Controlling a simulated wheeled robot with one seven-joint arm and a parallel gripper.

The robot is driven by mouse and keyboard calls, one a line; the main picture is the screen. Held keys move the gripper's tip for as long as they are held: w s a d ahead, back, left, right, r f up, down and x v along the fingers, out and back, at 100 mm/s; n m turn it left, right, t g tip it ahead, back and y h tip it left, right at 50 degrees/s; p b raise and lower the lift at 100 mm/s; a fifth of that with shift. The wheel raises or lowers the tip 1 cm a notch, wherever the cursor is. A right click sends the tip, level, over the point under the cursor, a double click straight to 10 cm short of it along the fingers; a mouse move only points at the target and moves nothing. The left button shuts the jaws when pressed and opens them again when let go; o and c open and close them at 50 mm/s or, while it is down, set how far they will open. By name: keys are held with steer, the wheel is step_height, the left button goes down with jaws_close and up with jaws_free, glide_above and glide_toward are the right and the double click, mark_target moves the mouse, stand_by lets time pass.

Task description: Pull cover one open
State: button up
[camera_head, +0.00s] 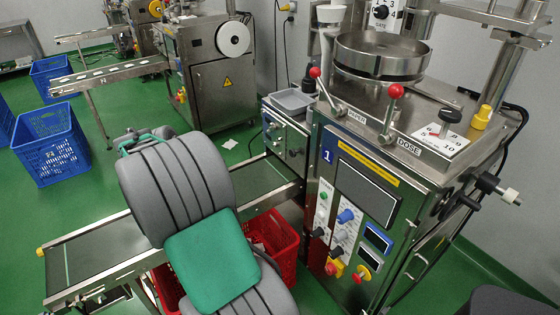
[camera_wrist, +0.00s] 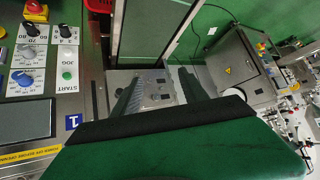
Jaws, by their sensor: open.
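Machine one (camera_head: 365,195) is a steel cabinet at the right of the head view, with a blue "1" label, a dark screen and a control panel. Its label and panel also show at the left of the wrist view (camera_wrist: 73,122). I cannot tell which part is cover one; no panel on the machine visibly stands open. My gripper (camera_wrist: 160,82) is open and empty in the wrist view. Its two dark fingers stand apart, with a steel box with knobs (camera_wrist: 155,94) seen between them.
A conveyor (camera_head: 110,245) runs from machine one to the lower left, above a red crate (camera_head: 283,240). Red-knobbed levers (camera_head: 396,91) stand on the machine top. A second machine (camera_head: 215,85) and blue crates (camera_head: 52,145) stand behind.

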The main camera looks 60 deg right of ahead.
steer(key=s+d+f+m+g+h+b, duration=0.1)
steer(key=s+d+f+m+g+h, duration=0.25)
steer(key=d, duration=0.65)
steer(key=m+g+b, duration=0.1)
steer(key=m+g, duration=0.2)
steer(key=m, duration=0.2)
glide_toward(291, 153)
steer(key=x, duration=0.3)
steer(key=shift+t+h, duration=0.25)
steer(key=x, duration=0.6)
steer(key=shift+s+f, duration=0.1)
steer(key=shift+s, duration=0.2)
jaws_close()
